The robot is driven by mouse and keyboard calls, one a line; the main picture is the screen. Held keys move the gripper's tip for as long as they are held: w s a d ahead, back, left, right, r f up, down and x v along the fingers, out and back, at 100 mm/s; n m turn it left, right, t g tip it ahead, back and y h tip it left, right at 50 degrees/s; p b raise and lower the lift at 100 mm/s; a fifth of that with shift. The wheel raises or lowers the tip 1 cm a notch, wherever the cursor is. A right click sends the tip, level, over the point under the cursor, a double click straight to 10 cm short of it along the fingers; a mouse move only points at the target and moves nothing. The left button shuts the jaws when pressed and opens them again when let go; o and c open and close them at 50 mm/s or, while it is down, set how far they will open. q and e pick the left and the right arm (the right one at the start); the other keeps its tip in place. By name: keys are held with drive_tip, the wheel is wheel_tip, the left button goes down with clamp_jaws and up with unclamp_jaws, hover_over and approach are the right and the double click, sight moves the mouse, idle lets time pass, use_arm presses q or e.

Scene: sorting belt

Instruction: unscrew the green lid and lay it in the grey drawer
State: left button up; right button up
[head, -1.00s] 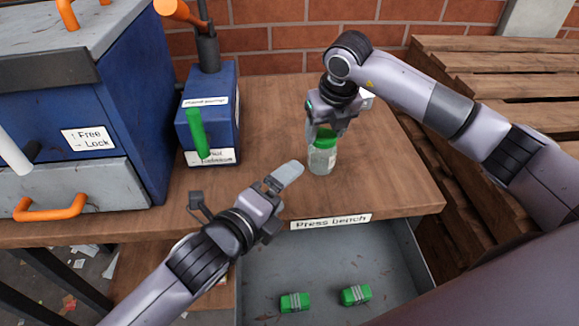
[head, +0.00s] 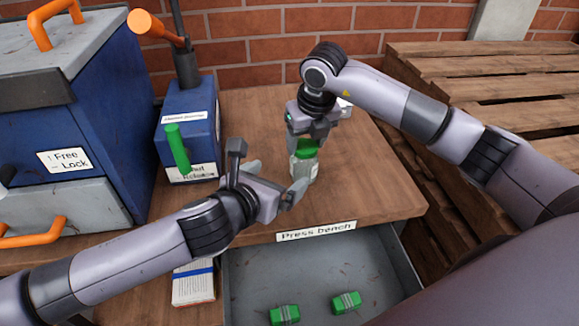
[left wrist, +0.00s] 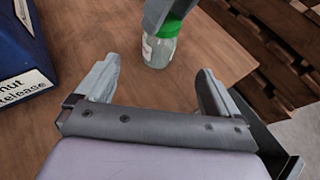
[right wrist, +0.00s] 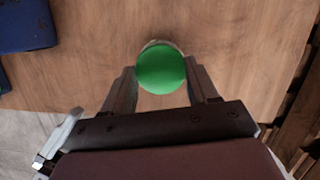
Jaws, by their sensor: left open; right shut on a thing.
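The clear jar (head: 303,170) stands upright on the wooden bench, with its green lid (head: 306,149) on top. My right gripper (head: 307,142) is above the jar and shut on the lid. In the right wrist view the round lid (right wrist: 161,68) sits between the two fingers. My left gripper (head: 276,180) is open and empty, low on the near left side of the jar. In the left wrist view the jar (left wrist: 158,53) is just beyond the open fingers. The grey drawer (head: 310,265) stands open below the bench front.
Two green banded blocks (head: 285,315) lie in the drawer's near part; its middle is bare. A blue box with a green lever (head: 177,149) stands left on the bench. A larger blue cabinet (head: 110,130) is further left. A wooden pallet stack (head: 490,80) is at the right.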

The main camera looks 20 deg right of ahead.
sight(298, 162)
use_arm(q)
drive_tip(key=shift+x, duration=5.4)
drive_tip(key=c, duration=1.6)
use_arm(e)
drive_tip(key=shift+o, duration=0.2)
drive_tip(key=c, duration=0.3)
